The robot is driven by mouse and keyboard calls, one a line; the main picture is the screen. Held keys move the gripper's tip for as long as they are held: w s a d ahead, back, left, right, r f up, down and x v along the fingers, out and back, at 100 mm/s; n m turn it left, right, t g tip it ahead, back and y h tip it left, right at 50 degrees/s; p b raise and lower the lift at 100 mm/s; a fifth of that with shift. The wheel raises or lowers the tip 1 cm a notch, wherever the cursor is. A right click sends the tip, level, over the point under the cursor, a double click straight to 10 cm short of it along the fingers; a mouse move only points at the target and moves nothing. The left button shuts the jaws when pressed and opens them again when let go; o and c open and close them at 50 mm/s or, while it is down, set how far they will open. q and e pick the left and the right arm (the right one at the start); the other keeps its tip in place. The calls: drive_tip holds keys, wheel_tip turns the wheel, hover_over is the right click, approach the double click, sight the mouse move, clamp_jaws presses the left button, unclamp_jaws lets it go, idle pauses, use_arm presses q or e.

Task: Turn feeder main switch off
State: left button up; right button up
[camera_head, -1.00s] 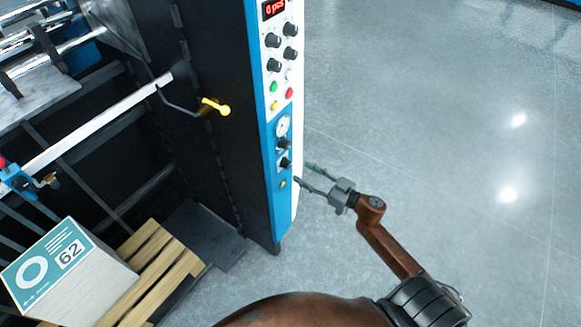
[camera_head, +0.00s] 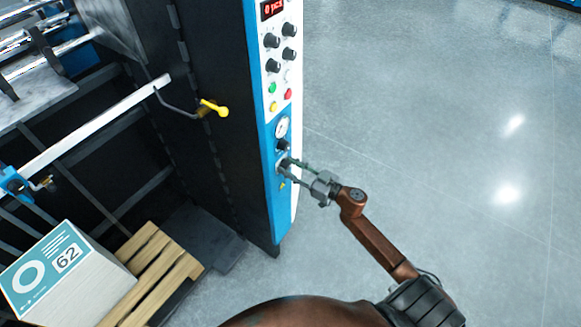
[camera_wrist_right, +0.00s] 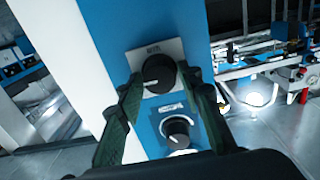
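The feeder's control panel (camera_head: 270,205) is a tall blue and white face on a dark cabinet. Its lowest black knob (camera_head: 283,165), likely the main switch, is partly hidden by my right gripper (camera_head: 292,165) in the head view. In the right wrist view this knob (camera_wrist_right: 158,73) sits on a grey plate whose lettering I cannot read. The two green fingers stand apart on either side of it; I cannot tell whether they touch it. A second black knob (camera_wrist_right: 178,130) shows closer to the palm. My left gripper is not in view.
Above are a gauge (camera_head: 282,127), green button (camera_head: 272,88), red button (camera_head: 288,93), several knobs and a red display (camera_head: 272,9). A yellow-ended lever (camera_head: 214,107) juts from the cabinet side. A paper stack (camera_head: 75,290) lies on a wooden pallet (camera_head: 165,265). Floor at right is clear.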

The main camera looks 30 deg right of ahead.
drive_tip(key=c, duration=0.6)
drive_tip(key=shift+d, duration=0.15)
drive_tip(key=shift+c, duration=0.7)
